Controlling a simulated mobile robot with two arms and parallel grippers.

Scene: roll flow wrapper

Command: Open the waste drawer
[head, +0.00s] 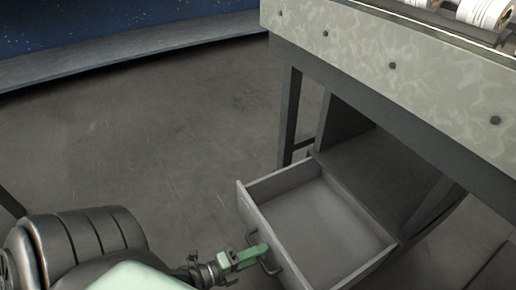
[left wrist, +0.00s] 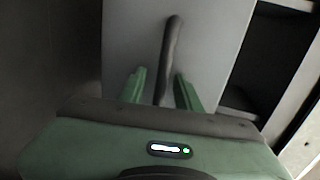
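The waste drawer (head: 330,222) is a grey box pulled out from the cabinet under the machine, and its empty inside shows in the head view. Its front panel also shows in the left wrist view (left wrist: 215,40). A dark bar handle (left wrist: 172,42) is on the front panel. My left gripper (head: 260,252) is at this handle. In the left wrist view its green fingers (left wrist: 160,88) stand on either side of the bar, with visible gaps, so it looks open around the handle. My right gripper is not in view.
The machine's pale mottled side (head: 400,65) with dark bolts stands above the drawer, on dark legs (head: 290,115). White rolls (head: 482,12) lie on top at the upper right. The grey floor (head: 150,130) left of the drawer is clear.

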